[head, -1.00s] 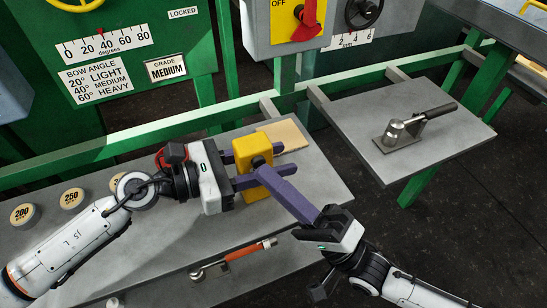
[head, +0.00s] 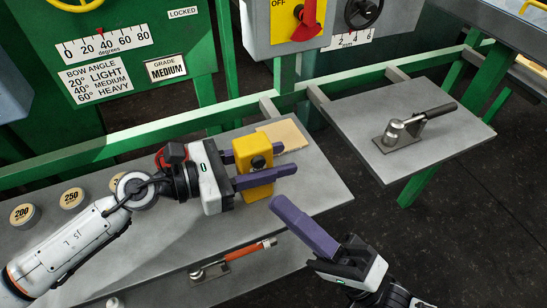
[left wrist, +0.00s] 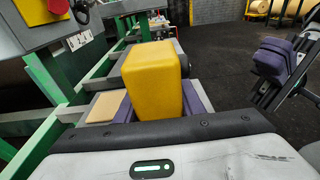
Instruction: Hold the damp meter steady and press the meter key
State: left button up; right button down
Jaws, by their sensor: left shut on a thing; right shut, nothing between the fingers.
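In the left wrist view the right gripper (left wrist: 277,62) is at the right.
A tan pad (head: 285,134) lies on the grey bench (head: 325,180) beside the meter. Several round weights, one marked 200 (head: 25,215), stand at the left. An orange-handled lever (head: 240,255) is on the front. A side shelf (head: 455,130) carries a black-handled lever (head: 415,125).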

pick_arm(q)
jog(key=o, duration=1.4)
